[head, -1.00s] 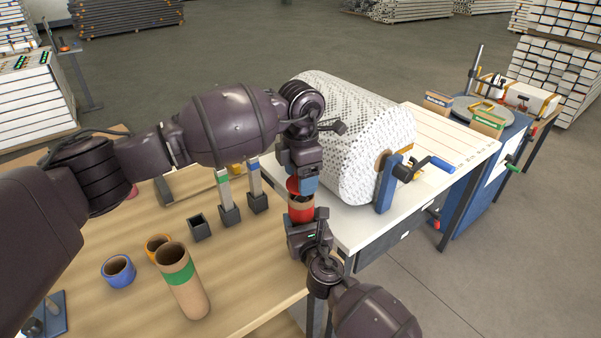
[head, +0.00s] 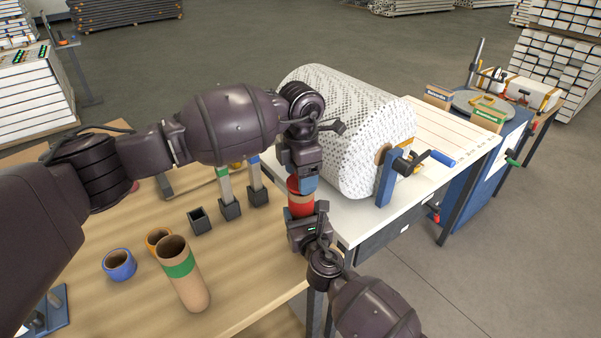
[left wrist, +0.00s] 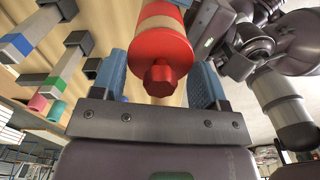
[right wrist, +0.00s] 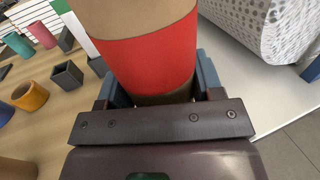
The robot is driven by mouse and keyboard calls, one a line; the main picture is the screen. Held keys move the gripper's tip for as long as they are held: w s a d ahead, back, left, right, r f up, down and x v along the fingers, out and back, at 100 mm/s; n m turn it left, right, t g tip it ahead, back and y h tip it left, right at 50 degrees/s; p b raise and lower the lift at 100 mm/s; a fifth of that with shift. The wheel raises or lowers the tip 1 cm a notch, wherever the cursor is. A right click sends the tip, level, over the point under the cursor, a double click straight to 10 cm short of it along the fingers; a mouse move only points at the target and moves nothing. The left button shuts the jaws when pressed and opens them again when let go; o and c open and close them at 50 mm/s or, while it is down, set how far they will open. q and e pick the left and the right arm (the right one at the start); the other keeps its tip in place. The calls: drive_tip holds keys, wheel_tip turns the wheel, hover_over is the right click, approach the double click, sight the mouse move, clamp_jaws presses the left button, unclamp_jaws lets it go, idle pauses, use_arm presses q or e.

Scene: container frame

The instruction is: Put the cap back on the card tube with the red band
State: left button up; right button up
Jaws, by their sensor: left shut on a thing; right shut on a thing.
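The red cap (head: 293,185) is in my left gripper (head: 303,176), which points down from above. In the left wrist view the cap (left wrist: 158,52) shows its knob between the blue-padded fingers. Directly below is the card tube with the red band (head: 300,209), upright in my right gripper (head: 306,221). The red band also fills the right wrist view (right wrist: 152,58) between the fingers. Cap and tube are in line and appear to touch, with a tan strip of card between cap and band. How deep the cap sits cannot be told.
A green-banded tube (head: 183,275) stands on the wooden table (head: 235,275), beside blue-rimmed (head: 119,265) and orange-rimmed (head: 158,241) pieces. Dark square sockets (head: 200,221) stand behind. A large patterned roll (head: 350,125) lies on the white bench close to the right of my grippers.

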use_arm(q)
drive_tip(key=shift+f, duration=0.5)
drive_tip(key=o, duration=1)
drive_tip(key=shift+c, duration=0.2)
drive_tip(key=shift+r, duration=0.1)
wheel_tip(320, 180, up, 12)
drive_tip(key=shift+f, duration=0.1)
use_arm(e)
drive_tip(key=o, duration=1.4)
drive_tip(key=shift+c, duration=0.2)
